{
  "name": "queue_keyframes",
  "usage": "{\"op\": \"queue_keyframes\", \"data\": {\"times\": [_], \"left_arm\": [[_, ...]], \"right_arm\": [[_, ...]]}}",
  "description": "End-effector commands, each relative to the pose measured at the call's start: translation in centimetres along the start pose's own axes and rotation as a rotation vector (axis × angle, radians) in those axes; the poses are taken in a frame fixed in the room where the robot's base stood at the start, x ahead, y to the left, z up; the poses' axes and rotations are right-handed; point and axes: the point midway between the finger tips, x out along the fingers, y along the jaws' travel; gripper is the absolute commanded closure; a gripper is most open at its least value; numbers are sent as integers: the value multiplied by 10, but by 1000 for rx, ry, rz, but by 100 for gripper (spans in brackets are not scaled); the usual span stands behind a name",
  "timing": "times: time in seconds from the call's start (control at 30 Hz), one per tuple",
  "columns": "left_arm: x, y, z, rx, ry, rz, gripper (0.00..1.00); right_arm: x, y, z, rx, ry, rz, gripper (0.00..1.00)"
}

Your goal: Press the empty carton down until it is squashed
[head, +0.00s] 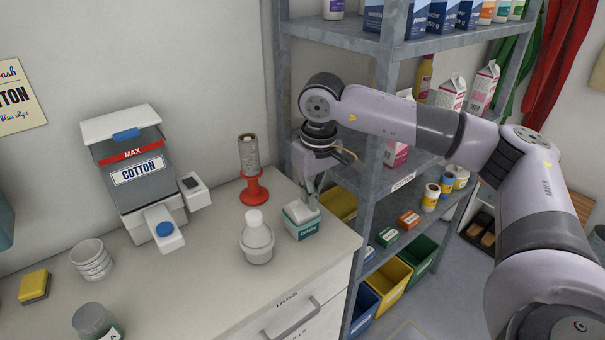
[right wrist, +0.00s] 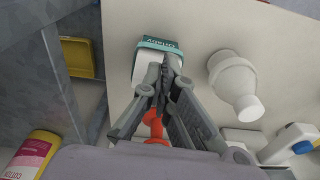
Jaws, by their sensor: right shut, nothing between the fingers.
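The carton (head: 301,220) is a small white box with a teal band, near the right edge of the counter. It looks low and squat, and its top is partly hidden by my gripper. My right gripper (head: 313,203) points down with its fingers shut and empty, at the top of the carton. In the right wrist view the closed fingertips (right wrist: 167,68) overlap the white top of the carton (right wrist: 159,45); they appear to touch it. My left gripper is not in view.
A white bottle (head: 257,238) stands just left of the carton. A red stand with a grey roll (head: 250,165) is behind it. A cotton dispenser (head: 138,170) is at left. A metal shelf (head: 372,200) rises close on the right.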

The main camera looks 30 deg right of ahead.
Motion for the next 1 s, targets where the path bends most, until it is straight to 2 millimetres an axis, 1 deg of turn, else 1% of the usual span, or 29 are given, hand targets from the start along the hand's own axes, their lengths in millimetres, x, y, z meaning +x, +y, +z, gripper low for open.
{"op": "queue_keyframes", "data": {"times": [0.2, 0.33, 0.47, 0.7, 0.8, 0.9, 1.0], "left_arm": [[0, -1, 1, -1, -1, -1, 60], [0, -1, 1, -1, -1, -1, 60], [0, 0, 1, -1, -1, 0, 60], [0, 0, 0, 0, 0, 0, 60], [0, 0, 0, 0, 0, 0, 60], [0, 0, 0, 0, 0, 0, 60], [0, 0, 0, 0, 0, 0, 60]], "right_arm": [[0, 0, 0, 0, 0, 0, 100], [-10, 0, -1, 0, 1, 0, 100], [-34, 0, -1, 0, 4, -1, 100], [-85, 0, -2, 0, 4, -1, 100], [-101, -1, -1, 0, 2, -1, 100], [-112, 0, -1, 0, 0, 0, 100], [-118, 0, -1, 0, 0, 0, 100]]}}
